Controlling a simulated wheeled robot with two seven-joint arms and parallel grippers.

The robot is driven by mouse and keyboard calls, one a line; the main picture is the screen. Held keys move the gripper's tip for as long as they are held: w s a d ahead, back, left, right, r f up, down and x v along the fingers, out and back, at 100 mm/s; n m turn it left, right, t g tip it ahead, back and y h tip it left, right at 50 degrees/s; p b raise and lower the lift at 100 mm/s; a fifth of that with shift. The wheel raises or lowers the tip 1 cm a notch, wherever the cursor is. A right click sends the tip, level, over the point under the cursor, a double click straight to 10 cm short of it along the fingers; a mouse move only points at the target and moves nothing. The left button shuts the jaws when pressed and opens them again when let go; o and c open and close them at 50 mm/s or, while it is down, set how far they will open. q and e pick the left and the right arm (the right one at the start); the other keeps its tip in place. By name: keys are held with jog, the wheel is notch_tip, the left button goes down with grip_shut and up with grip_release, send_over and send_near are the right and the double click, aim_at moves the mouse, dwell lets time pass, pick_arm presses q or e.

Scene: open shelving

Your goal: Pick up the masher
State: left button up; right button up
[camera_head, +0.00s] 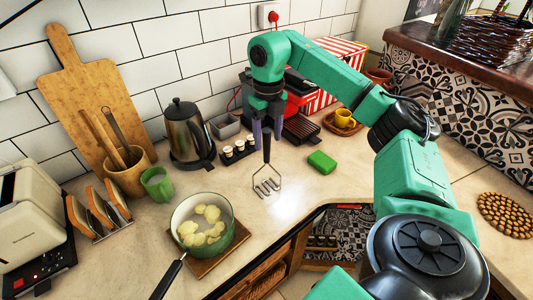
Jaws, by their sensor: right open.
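The masher (267,185) has a dark handle and a zigzag wire head, and shows near the middle of the counter. My right gripper (267,142) points down over it from above. Its two fingers are apart, and the masher's handle top shows between them. I cannot tell whether the fingers touch the handle. The top of the handle is partly hidden by the gripper. My left gripper is not in view.
A green pot (223,206) with pale chunks stands on a wooden board left of the masher. A green sponge (322,162) lies to the right. Spice jars (240,149), a kettle (185,130) and a red coffee machine (297,92) stand behind. The counter's front edge cuts inward nearby.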

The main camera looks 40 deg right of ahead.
aim_at(267, 147)
jog(key=f, duration=0.2)
jog(key=f+p, duration=0.1)
jog(key=shift+a+f, duration=0.2)
jog(key=shift+f, duration=0.4)
grip_shut()
jog(key=shift+w+r, duration=0.1)
